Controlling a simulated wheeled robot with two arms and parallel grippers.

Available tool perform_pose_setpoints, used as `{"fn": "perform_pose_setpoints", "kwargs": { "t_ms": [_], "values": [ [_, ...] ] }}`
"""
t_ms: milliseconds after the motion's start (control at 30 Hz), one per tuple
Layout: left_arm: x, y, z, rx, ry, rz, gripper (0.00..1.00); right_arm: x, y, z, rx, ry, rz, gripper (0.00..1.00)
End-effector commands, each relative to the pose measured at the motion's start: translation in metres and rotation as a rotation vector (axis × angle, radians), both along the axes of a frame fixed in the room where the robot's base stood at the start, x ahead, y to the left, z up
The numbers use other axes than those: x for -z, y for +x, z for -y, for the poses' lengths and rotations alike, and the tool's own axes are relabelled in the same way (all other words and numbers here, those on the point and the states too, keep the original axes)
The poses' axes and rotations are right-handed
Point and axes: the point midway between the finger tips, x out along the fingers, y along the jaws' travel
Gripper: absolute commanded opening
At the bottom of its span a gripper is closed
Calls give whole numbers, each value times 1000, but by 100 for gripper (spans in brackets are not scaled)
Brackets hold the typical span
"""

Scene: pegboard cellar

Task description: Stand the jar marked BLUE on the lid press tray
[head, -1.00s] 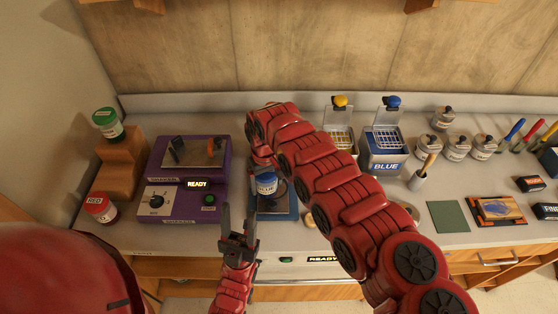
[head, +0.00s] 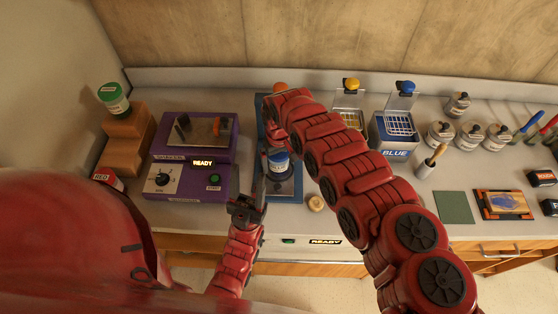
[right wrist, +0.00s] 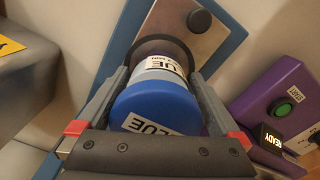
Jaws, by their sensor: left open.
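The jar marked BLUE (head: 279,162), with a blue lid and pale label, stands over the blue lid press tray (head: 286,190). In the right wrist view the jar (right wrist: 158,103) is between my right gripper's fingers (right wrist: 160,80), which lie close along its sides. Its base is by a dark ring on the tray's plate; whether it touches there I cannot tell. My left gripper (head: 249,197) is open and empty, just left of the tray's front.
A purple machine (head: 186,150) with a lit READY sign stands left of the tray. A green-lidded jar (head: 113,97) is on wooden steps, a RED jar (head: 106,178) below.

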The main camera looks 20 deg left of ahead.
Motion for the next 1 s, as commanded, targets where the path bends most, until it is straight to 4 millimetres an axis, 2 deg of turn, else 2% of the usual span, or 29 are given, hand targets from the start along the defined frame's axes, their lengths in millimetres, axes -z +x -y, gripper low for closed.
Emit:
{"fn": "perform_pose_setpoints", "kwargs": {
  "t_ms": [267,800,1000],
  "values": [
    [6,0,0,0,0,0,50,-13,1,-1,-1,2,1,100],
    [42,0,0,0,0,0,50,-95,1,0,0,-1,2,100],
    [40,0,0,0,0,0,50,-117,0,1,1,0,0,100]
  ]
}}
